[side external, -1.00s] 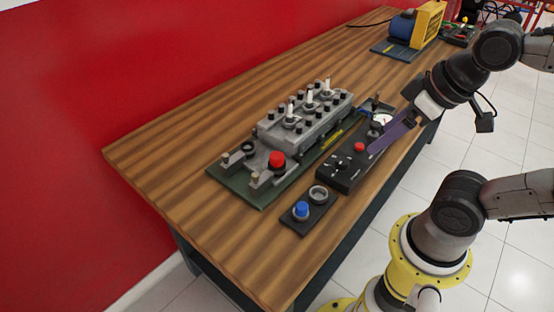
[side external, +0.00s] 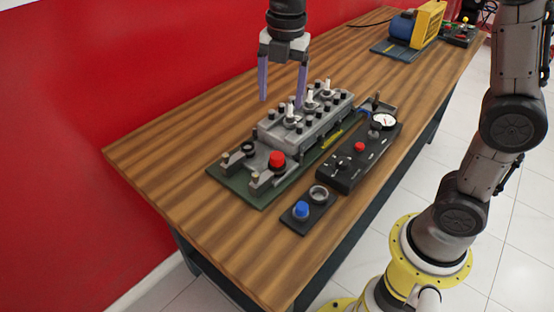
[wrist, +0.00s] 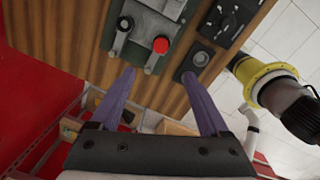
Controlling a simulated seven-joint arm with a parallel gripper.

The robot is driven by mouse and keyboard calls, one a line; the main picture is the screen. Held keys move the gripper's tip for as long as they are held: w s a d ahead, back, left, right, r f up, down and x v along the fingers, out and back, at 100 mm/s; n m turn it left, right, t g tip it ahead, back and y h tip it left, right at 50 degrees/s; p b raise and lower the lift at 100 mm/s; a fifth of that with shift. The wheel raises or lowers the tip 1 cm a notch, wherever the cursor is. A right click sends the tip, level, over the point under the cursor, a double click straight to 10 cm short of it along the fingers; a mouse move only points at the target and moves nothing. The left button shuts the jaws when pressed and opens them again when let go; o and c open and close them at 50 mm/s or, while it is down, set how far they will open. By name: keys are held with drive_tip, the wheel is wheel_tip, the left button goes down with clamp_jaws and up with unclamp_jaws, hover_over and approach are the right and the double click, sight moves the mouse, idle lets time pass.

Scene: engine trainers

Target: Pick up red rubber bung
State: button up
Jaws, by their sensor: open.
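The red rubber bung (side external: 277,160) sits upright at the near end of the grey engine trainer (side external: 268,135), between grey brackets. It also shows in the wrist view (wrist: 161,45), just beyond the fingertips. My gripper (side external: 282,103) points down with its two purple fingers apart and nothing between them. It hangs above the table behind the engine block, higher than the bung and apart from it. In the wrist view my gripper (wrist: 156,76) shows the same wide gap. The bung's lower end is hidden in its seat.
A black control box (side external: 357,160) with a red button and a gauge stands right of the trainer. A small black plate (side external: 309,213) holds a blue knob and a grey ring. White-topped posts rise from the engine block. A blue and yellow machine (side external: 415,25) stands at the far end.

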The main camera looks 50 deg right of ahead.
hover_over(277, 155)
drive_tip(key=shift+g, duration=0.4)
drive_tip(key=f, duration=1)
drive_tip(key=shift+s+a+f, duration=0.1)
drive_tip(key=shift+a+f, duration=0.05)
drive_tip(key=shift+a, duration=0.15)
drive_tip(key=shift+d+f, duration=0.15)
drive_tip(key=shift+f, duration=1.4)
drive_tip(key=shift+d+f, duration=0.15)
drive_tip(key=shift+f, duration=1.35)
clamp_jaws()
